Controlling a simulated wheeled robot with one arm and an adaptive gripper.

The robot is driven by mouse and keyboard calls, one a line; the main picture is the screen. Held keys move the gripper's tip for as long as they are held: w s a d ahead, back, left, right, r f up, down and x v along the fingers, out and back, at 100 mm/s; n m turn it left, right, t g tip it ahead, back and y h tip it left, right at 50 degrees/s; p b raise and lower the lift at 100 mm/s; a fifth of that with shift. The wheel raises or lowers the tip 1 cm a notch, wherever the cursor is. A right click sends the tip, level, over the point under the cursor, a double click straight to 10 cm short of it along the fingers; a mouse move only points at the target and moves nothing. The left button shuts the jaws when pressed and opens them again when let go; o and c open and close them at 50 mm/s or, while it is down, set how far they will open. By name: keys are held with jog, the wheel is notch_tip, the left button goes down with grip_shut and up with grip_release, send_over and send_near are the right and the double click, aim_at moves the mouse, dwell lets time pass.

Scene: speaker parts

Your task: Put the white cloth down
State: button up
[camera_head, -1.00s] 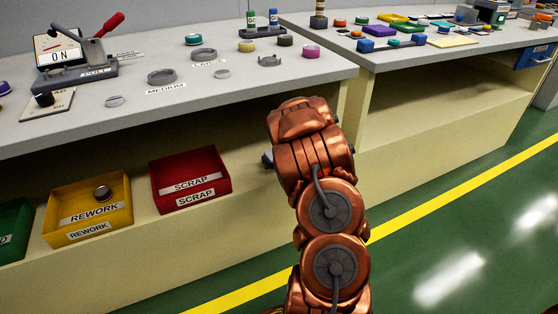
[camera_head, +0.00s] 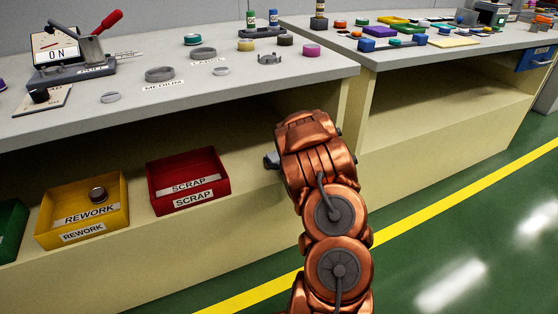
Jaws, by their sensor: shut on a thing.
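No white cloth shows in the head view. My copper arm rises from the bottom of the picture in front of the bench, and its wrist faces away from me. My gripper's fingers are hidden behind the wrist or out of sight. A small grey part sticks out at the wrist's left side, but I cannot tell what it is. Whatever lies beyond the wrist is hidden.
The grey bench (camera_head: 120,115) carries a lever device (camera_head: 80,70), rings and small coloured parts. The yellow rework bin (camera_head: 85,215) holds a round metal part. The red scrap bin (camera_head: 187,180) looks empty. A second bench stands at right; green floor (camera_head: 480,225) is clear.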

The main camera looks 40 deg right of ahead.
jog(key=o, duration=0.9)
